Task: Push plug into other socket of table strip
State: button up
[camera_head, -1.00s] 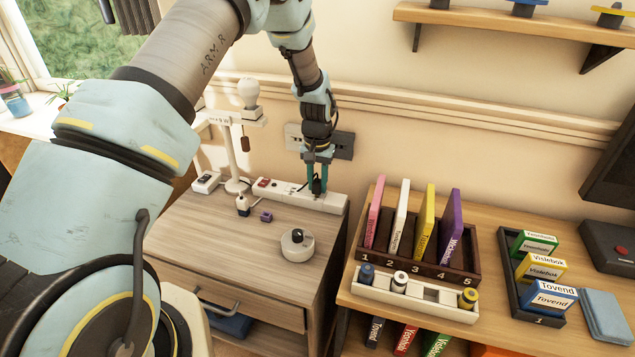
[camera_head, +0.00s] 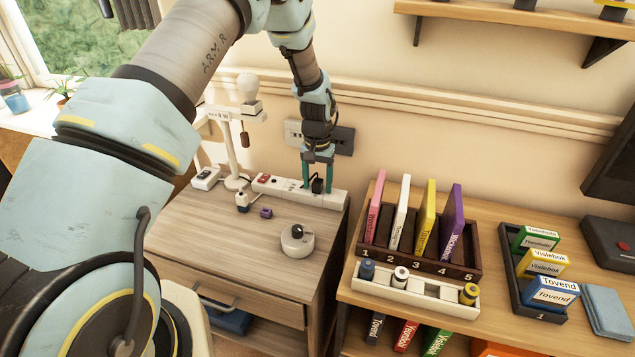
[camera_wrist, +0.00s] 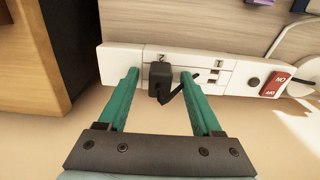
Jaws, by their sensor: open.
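The white table strip (camera_head: 271,184) lies along the back of the wooden cabinet top. It also crosses the wrist view (camera_wrist: 115,61). A black plug (camera_head: 317,185) sits at the strip's socket, and it shows in the wrist view (camera_wrist: 160,80) with a short black cord bending off it. How deep the plug sits is hidden. My gripper (camera_head: 318,187) is open over the strip. In the wrist view its two green fingers (camera_wrist: 163,80) stand on either side of the plug, apart from it. Another socket area with slots shows beside the plug.
A red ON switch (camera_wrist: 274,83) is on the strip. A lamp (camera_head: 232,150), a white knob device (camera_head: 297,241) and a small purple block (camera_head: 266,213) stand on the cabinet. A wall socket plate (camera_head: 342,140) is behind my gripper. Bookshelf racks (camera_head: 415,290) are at right.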

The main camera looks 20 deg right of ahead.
aim_at(317, 181)
notch_tip(317, 181, up, 11)
jog(key=b, duration=0.2)
dwell(0.4)
dwell(0.3)
jog(key=a+r+n, duration=0.2)
jog(key=a+r, duration=0.1)
jog(key=a, duration=0.7)
jog(key=a+r+n, duration=0.2)
jog(key=a+r, duration=0.1)
jog(key=a, duration=0.8)
jog(key=s+a+r+n, duration=0.1)
jog(key=s+a, duration=0.4)
jog(key=a, duration=0.3)
jog(key=s+a+r+n+t, duration=0.1)
jog(key=s+a+n, duration=0.1)
jog(key=s+a, duration=0.4)
jog(key=shift+a+t, duration=0.3)
jog(key=shift+a, duration=0.55)
